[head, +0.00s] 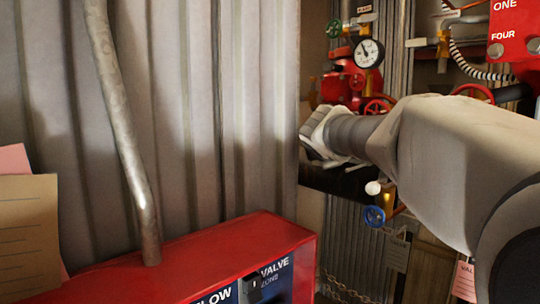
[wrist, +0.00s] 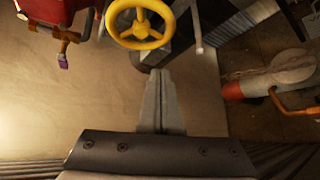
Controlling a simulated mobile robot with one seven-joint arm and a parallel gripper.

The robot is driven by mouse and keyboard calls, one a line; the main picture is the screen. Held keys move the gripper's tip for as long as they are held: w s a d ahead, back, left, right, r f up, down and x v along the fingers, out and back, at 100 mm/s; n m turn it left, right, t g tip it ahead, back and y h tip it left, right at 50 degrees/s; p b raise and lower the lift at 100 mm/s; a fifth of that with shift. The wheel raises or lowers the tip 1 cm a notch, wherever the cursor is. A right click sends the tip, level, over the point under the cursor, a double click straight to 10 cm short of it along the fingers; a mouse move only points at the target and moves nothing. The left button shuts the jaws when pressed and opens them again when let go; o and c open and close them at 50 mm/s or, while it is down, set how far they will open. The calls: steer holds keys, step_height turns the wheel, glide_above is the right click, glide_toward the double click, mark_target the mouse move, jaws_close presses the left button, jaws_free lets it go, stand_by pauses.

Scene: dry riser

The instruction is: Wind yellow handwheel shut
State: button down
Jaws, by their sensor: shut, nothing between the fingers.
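The yellow handwheel (wrist: 140,24) shows at the top of the wrist view, a round rim with spokes and a hub. My gripper (wrist: 160,75) is shut and empty, its fingers together. The fingertips appear just below the wheel in that view. I cannot tell how far apart they are in depth. In the head view my arm reaches in from the right, and its wrist end hides what lies behind it. I do not see the yellow wheel there.
A red box (head: 200,262) stands in front. A pressure gauge (head: 369,53), red handwheels (head: 376,107) and a blue handwheel (head: 374,216) crowd the right. A purple-tipped fitting (wrist: 64,61) hangs left in the wrist view. Bare wall lies beside my fingers.

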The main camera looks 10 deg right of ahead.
steer(key=d+r+n+p, duration=0.5)
steer(key=n+p, duration=0.2)
steer(key=n, duration=0.7)
steer(key=w+a+b, duration=0.1)
steer(key=w+a, duration=0.2)
steer(key=w, duration=0.1)
steer(key=f, duration=0.1)
steer(key=s+d+f+b, duration=0.1)
steer(key=f, duration=0.1)
steer(key=s+d+f+b, duration=0.1)
steer(key=f, duration=0.1)
steer(key=shift+s, duration=0.2)
